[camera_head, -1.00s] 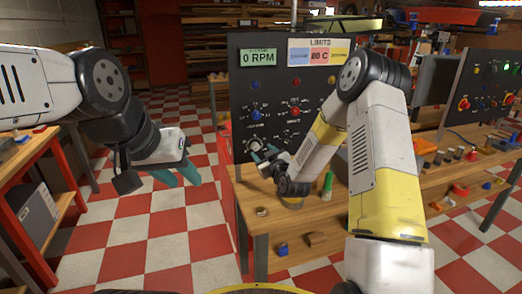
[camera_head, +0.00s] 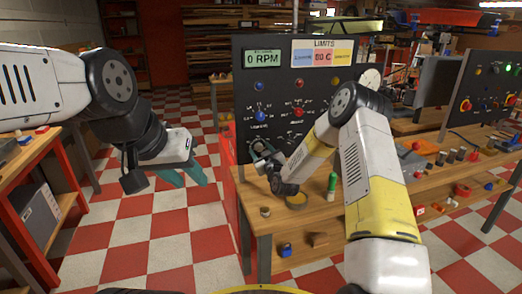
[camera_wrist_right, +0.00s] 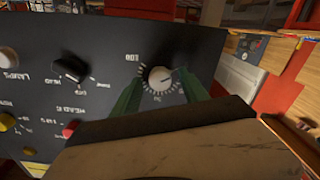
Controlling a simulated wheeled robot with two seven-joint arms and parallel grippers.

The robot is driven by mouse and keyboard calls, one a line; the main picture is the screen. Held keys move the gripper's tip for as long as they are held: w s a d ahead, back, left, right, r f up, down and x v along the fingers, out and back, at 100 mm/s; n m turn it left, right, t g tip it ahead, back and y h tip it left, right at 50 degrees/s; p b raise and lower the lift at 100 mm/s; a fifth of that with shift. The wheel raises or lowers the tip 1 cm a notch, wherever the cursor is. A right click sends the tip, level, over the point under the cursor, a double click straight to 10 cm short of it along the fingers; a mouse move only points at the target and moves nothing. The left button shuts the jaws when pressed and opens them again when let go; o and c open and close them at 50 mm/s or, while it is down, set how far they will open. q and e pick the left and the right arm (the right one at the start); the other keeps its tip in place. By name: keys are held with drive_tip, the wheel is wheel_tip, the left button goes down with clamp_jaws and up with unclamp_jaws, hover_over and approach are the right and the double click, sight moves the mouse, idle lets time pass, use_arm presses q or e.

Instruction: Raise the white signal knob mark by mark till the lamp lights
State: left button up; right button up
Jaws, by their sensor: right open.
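The white signal knob (camera_wrist_right: 159,77) sits on the dark panel (camera_wrist_right: 110,40), ringed by dial marks, in the right wrist view. The green fingers of my right gripper (camera_wrist_right: 160,86) stand on both sides of it, open; I cannot tell whether they touch it. In the head view my right gripper (camera_head: 262,153) is at the panel's lower left and I cannot make out the knob there. Blue, red and amber lamps (camera_head: 299,84) in a row on the panel look unlit. My left gripper (camera_head: 185,178) hangs open and empty over the floor at left.
The panel's display (camera_head: 263,58) reads 0 RPM. A black knob (camera_wrist_right: 72,70) and a red knob (camera_wrist_right: 71,129) are beside the white one. A green cylinder (camera_head: 332,185) and a round yellowish piece (camera_head: 299,201) are on the bench below my right arm.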

drive_tip(key=shift+c, duration=0.4)
clamp_jaws()
drive_tip(key=shift+m, duration=0.4)
drive_tip(key=m, duration=0.4)
drive_tip(key=shift+m, duration=2.3)
